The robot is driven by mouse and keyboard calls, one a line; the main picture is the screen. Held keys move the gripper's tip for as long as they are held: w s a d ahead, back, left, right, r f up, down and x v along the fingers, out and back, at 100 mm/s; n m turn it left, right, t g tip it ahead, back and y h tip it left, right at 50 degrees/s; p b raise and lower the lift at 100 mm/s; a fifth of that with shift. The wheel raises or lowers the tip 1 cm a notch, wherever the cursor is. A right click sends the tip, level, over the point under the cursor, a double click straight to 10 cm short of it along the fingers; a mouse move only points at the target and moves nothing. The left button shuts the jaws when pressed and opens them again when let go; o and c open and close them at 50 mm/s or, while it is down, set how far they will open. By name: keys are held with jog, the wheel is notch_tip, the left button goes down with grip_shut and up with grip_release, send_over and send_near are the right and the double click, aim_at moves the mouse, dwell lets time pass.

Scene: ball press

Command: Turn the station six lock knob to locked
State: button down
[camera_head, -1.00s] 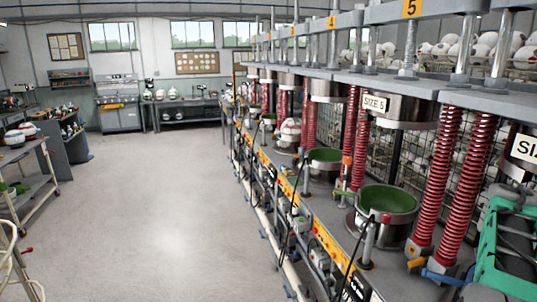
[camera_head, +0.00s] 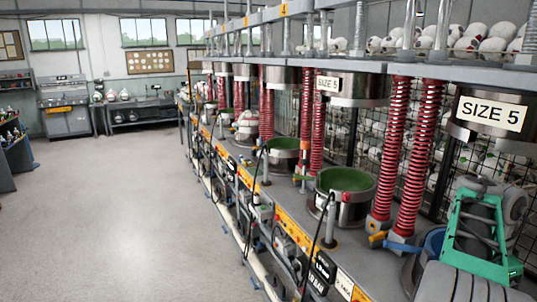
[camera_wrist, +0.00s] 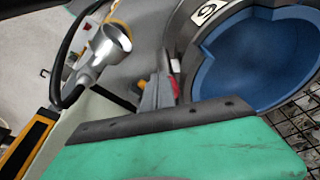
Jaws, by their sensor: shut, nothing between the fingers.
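My gripper (camera_head: 485,232), a green and black frame, is at the lower right of the head view, beside the press bench. Its green body (camera_wrist: 185,150) with a dark edge strip fills the bottom of the wrist view. It is shut and empty; its fingertips are not clearly seen. A small red and grey lever or knob (camera_wrist: 157,92) stands just beyond that edge, apart from it as far as I can tell. I cannot tell whether it is the station six lock knob or how it is set. No station six label is readable.
A blue mould bowl (camera_wrist: 255,55) is right of the red part; a silver post (camera_wrist: 103,52) and black cable are left. Along the bench are green-lined moulds (camera_head: 345,182), red springs (camera_head: 418,150) and a SIZE 5 press head (camera_head: 492,113). The floor (camera_head: 110,220) at left is clear.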

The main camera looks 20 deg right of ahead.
jog(key=shift+d+r, duration=0.1)
jog(key=shift+d, duration=0.05)
dwell(0.3)
jog(key=shift+w, duration=0.15)
jog(key=shift+w+d+p, duration=0.2)
jog(key=shift+w+p, duration=0.25)
jog(key=shift+p, duration=0.15)
jog(key=shift+a, duration=0.1)
jog(key=p+v, duration=0.1)
jog(key=v, duration=0.1)
jog(key=p+v, duration=0.4)
jog(key=shift+s+d, duration=0.1)
jog(key=shift+d, duration=0.3)
